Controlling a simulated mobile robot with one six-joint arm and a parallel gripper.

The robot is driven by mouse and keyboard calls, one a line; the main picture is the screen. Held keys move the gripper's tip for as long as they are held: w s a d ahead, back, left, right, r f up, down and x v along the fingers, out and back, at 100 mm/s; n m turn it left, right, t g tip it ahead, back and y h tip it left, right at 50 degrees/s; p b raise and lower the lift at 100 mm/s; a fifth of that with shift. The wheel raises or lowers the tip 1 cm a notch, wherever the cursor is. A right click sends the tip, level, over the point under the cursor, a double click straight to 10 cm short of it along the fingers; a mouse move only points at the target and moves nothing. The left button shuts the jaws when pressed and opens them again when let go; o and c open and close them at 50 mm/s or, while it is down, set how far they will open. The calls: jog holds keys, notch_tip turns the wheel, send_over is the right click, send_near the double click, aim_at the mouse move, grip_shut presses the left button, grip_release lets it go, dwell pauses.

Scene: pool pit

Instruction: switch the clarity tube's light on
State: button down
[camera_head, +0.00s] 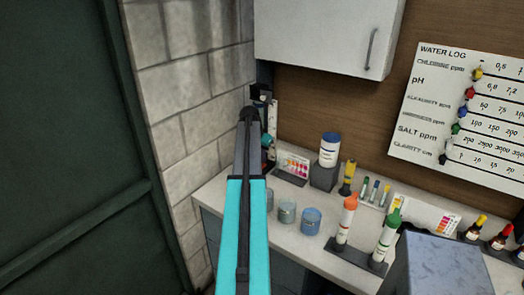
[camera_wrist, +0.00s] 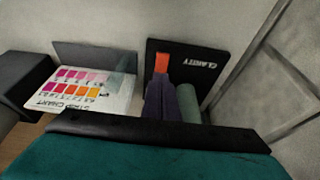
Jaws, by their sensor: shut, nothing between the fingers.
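The clarity tube's black panel, marked CLARITY (camera_wrist: 205,65), stands upright ahead in the wrist view. An orange upright piece (camera_wrist: 162,63), perhaps its switch, is on the panel's left part. My gripper (camera_wrist: 164,82) is shut and empty, its tips just below the orange piece in the picture; I cannot tell whether they touch it. A grey-green cylinder (camera_wrist: 188,101) stands right beside the fingers, its lower part hidden. In the head view the clarity stand (camera_head: 273,117) shows in the counter's back left corner, largely hidden by my arm. No lit lamp can be made out.
A strip colour chart (camera_wrist: 85,92) stands left of the panel, close by. A block wall (camera_head: 190,100) bounds the left.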

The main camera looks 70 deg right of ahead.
jog(key=shift+d+f, duration=0.1)
jog(key=shift+f, duration=0.65)
